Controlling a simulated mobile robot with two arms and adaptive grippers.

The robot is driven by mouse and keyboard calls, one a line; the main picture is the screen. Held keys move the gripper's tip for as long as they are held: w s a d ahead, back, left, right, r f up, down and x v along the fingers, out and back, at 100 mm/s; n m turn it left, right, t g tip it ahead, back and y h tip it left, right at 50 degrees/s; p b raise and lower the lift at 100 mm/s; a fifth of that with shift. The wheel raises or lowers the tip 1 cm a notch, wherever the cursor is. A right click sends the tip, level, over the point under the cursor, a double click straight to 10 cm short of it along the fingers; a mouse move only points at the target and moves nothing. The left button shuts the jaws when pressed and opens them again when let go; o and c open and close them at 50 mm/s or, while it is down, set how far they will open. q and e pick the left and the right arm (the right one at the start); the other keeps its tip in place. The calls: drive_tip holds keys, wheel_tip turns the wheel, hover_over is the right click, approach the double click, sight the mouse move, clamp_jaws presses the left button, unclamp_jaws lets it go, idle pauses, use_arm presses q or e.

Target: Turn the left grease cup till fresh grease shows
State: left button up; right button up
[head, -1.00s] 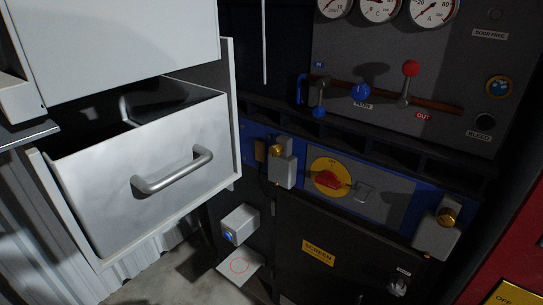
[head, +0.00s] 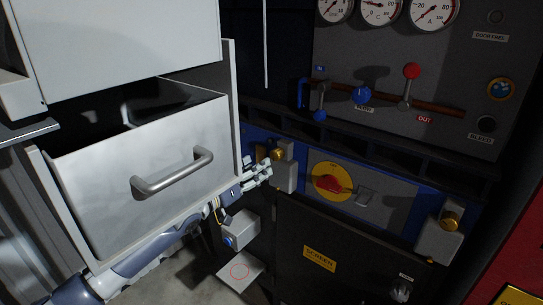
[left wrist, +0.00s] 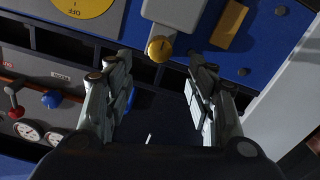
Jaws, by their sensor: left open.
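The left grease cup is a brass cap (head: 277,154) on a grey block (head: 285,175) at the left of the blue panel. In the left wrist view the brass cap (left wrist: 159,48) lies just beyond and between my open fingertips. My left gripper (head: 262,168) is open and empty, close to the cap; I see no contact. In the left wrist view its fingers (left wrist: 158,72) stand on either side of the cap's line. I cannot tell whether any grease shows at the cup. My right gripper is not in view.
An open drawer (head: 120,185) with a bar handle juts out at left, above my left forearm. A red rotary switch (head: 329,184) sits right of the left cup. The right grease cup (head: 450,220) is farther right. A grey box (head: 241,229) is below.

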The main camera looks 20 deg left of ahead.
sight(274, 156)
use_arm(q)
drive_tip(key=p+x, duration=0.1)
drive_tip(key=x, duration=0.7)
drive_tip(key=shift+f, duration=0.1)
drive_tip(key=shift+c, duration=0.6)
drive_tip(key=c, duration=1)
